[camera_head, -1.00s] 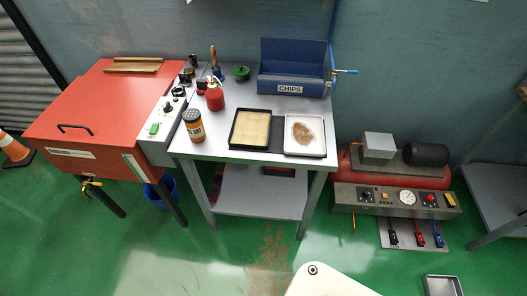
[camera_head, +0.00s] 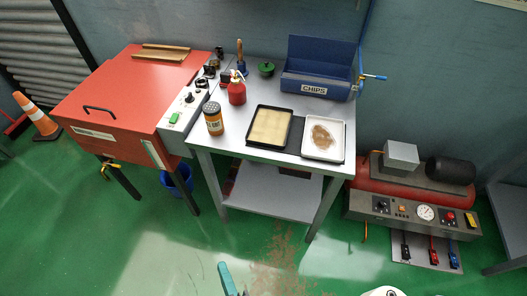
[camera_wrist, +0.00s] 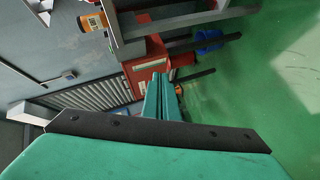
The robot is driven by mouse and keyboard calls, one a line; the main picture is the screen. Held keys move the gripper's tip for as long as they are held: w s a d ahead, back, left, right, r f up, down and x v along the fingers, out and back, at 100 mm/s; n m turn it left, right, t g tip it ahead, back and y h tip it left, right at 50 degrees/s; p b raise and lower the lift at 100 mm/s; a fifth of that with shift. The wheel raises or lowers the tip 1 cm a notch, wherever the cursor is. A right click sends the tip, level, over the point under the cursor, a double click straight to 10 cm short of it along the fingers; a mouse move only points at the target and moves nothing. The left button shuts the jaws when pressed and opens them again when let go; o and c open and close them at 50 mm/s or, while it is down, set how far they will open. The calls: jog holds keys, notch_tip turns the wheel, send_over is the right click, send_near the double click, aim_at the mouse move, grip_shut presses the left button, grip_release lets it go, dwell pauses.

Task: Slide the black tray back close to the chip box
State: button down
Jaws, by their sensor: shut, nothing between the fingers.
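The black tray (camera_head: 250,141), dark-rimmed with a cream-coloured inside, lies flat near the front edge of the grey cart top. The blue chip box (camera_head: 316,90), marked CHIPS, stands at the back right of the cart, with bare cart top between it and the tray. My gripper (camera_head: 228,280) shows as teal fingers at the bottom edge of the head view, well in front of the cart and apart from the tray. In the wrist view the teal fingers (camera_wrist: 162,98) are together and empty. I cannot make out the tray in the wrist view.
A white-lined tray (camera_head: 339,146) with a brown patch lies just right of the black tray. An orange-labelled shaker (camera_head: 213,119), red bottle (camera_head: 237,93) and green-topped object (camera_head: 266,69) stand left and behind. A red cabinet (camera_head: 120,95) adjoins the cart's left.

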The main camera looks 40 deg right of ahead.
jog(key=w+d+n+h, duration=0.3)
jog(key=w+d+n, duration=0.2)
jog(key=w, duration=0.1)
jog(key=n+g+h, duration=0.3)
jog(key=n+h, duration=0.5)
jog(key=n, duration=0.1)
send_near(264, 144)
jog(key=x, duration=0.6)
jog(key=shift+w+d+f, duration=0.15)
jog(key=shift+d, duration=0.05)
jog(key=shift+w+d, duration=0.1)
